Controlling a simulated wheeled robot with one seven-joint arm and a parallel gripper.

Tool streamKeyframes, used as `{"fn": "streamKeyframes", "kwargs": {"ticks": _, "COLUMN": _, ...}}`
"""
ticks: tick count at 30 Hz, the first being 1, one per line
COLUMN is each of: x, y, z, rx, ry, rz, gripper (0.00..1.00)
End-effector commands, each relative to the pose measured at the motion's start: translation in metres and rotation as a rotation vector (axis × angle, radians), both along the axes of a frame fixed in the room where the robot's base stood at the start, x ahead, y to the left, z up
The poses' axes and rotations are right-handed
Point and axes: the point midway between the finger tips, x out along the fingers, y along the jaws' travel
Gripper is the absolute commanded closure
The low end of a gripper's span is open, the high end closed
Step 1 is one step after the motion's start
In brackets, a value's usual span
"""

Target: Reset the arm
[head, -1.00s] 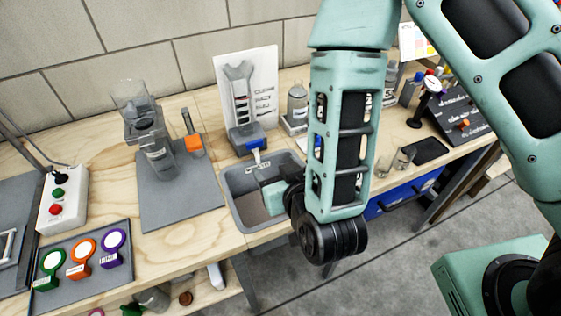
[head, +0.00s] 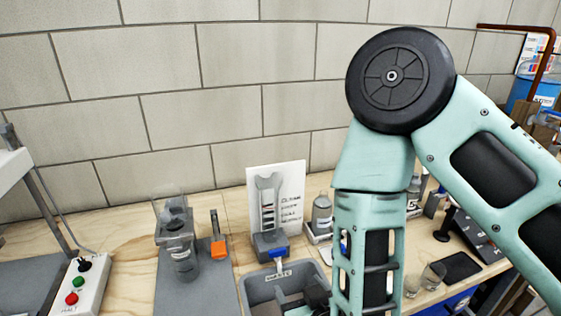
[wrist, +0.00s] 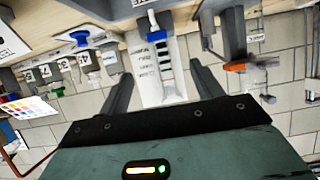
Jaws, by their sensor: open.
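My arm rises in the right half of the head view, its forearm hanging down in front of the bench and cut off by the bottom edge. My gripper (wrist: 163,65) shows in the wrist view as two dark fingers spread apart, with nothing between them. The wrist picture looks upside down, with the bench at the top. In the head view my gripper cannot be made out clearly; a dark part of my wrist shows over the grey waste bin (head: 262,290).
Bottles (head: 322,212) and glass beakers (head: 433,274) stand right. The wall is clear above.

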Motion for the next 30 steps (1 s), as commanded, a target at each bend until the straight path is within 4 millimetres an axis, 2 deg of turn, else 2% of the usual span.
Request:
{"fn": "streamKeyframes", "kwargs": {"ticks": 7, "x": -0.001, "y": 0.025, "z": 0.019, "rx": 0.039, "ry": 0.219, "rz": 0.116, "gripper": 0.35}}
{"fn": "streamKeyframes", "kwargs": {"ticks": 12, "x": -0.019, "y": 0.033, "z": 0.038, "rx": 0.012, "ry": 0.401, "rz": 0.227, "gripper": 0.35}}
{"fn": "streamKeyframes", "kwargs": {"ticks": 16, "x": -0.039, "y": 0.029, "z": 0.055, "rx": -0.042, "ry": 0.532, "rz": 0.304, "gripper": 0.35}}
{"fn": "streamKeyframes", "kwargs": {"ticks": 20, "x": -0.063, "y": 0.013, "z": 0.074, "rx": -0.126, "ry": 0.655, "rz": 0.364, "gripper": 0.35}}
{"fn": "streamKeyframes", "kwargs": {"ticks": 23, "x": -0.083, "y": -0.006, "z": 0.091, "rx": -0.207, "ry": 0.745, "rz": 0.396, "gripper": 0.35}}
{"fn": "streamKeyframes", "kwargs": {"ticks": 30, "x": -0.126, "y": -0.063, "z": 0.127, "rx": -0.402, "ry": 0.927, "rz": 0.404, "gripper": 0.35}}
